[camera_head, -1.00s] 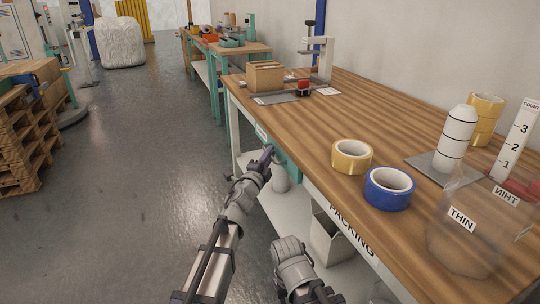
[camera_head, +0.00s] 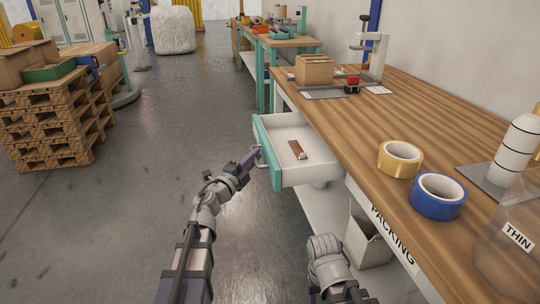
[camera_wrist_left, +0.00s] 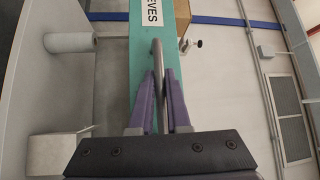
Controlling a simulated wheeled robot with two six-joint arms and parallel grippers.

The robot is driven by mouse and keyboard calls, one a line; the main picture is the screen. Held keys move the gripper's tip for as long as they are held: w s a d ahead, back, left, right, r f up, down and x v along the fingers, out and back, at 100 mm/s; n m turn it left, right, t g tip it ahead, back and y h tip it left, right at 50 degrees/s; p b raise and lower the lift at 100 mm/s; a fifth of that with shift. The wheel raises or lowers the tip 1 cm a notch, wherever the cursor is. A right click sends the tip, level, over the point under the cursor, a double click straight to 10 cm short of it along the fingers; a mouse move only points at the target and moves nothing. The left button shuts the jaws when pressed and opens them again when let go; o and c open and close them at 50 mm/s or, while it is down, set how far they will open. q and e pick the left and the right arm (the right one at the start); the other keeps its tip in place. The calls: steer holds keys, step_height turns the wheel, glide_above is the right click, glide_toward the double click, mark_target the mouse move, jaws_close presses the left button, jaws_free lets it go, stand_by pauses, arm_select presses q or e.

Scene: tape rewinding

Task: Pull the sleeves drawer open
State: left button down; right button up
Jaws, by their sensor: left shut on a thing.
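The sleeves drawer (camera_head: 300,176) stands pulled out from under the bench top, with a white inside and a teal front. A small brown-and-white item (camera_head: 297,150) lies in it. In the left wrist view the teal front (camera_wrist_left: 115,75) shows a label reading "EVES", the rest cut off. My left gripper (camera_head: 254,157) is at the outer face of the front, shut on the drawer's bar handle (camera_wrist_left: 158,70), which lies between its purple fingers (camera_wrist_left: 160,90). My right arm shows at the bottom of the head view, but its gripper is not visible.
The wooden bench (camera_head: 400,110) carries a yellow tape roll (camera_head: 399,160), a blue tape roll (camera_head: 437,196), a cardboard box (camera_head: 314,70) and a white cylinder (camera_head: 515,150). A bin (camera_head: 367,243) stands on the lower shelf. The floor left of the drawer is clear.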

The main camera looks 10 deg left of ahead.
arm_select(q)
steer(key=shift+s+a, duration=0.4)
steer(key=shift+a, duration=0.45)
steer(key=c, duration=0.9)
jaws_free()
steer(key=b+v, duration=0.1)
steer(key=v, duration=0.6)
steer(key=shift+s+a, duration=0.15)
steer(key=shift+s, duration=0.2)
